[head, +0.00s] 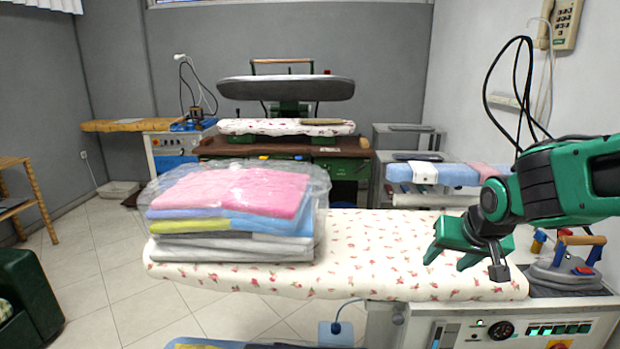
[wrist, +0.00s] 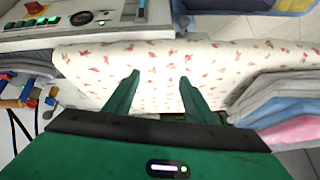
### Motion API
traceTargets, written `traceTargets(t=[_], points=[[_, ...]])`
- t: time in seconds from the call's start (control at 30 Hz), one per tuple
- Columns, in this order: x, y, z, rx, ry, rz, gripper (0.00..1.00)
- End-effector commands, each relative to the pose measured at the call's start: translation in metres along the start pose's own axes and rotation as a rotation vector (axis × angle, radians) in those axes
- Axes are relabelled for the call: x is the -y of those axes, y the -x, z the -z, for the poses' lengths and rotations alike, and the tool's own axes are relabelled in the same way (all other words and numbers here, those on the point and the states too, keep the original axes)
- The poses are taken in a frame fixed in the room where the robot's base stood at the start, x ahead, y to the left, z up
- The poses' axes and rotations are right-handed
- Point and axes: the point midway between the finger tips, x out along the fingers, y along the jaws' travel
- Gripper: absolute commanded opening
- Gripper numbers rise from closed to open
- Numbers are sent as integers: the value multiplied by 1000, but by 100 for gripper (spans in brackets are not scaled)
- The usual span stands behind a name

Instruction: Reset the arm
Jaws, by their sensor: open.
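My gripper (head: 450,262) is green and hangs at the end of my green arm, over the right part of the floral ironing board (head: 385,250). In the wrist view my gripper (wrist: 159,80) has its two fingers spread apart with nothing between them. The board's rose-printed cover (wrist: 155,62) shows between and beyond the fingers. It cannot be told exactly how far the fingertips are above the cover.
A plastic-wrapped stack of folded clothes (head: 235,215) sits on the board's left part. A grey iron (head: 566,268) stands at the right end, near my gripper. A control panel (head: 505,332) is below the board. A wall phone (head: 566,25) hangs at upper right.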

Motion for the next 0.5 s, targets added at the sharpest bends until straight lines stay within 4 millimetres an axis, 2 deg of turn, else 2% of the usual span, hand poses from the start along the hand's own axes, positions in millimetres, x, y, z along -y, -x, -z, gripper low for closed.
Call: traceTargets(t=[0.1, 0.3, 0.5], points=[[-9, 19, -38, 73, 91, -7, 50], [-22, 45, -95, 189, 227, -1, 50], [-87, 62, -126, 309, 55, -96, 50]])
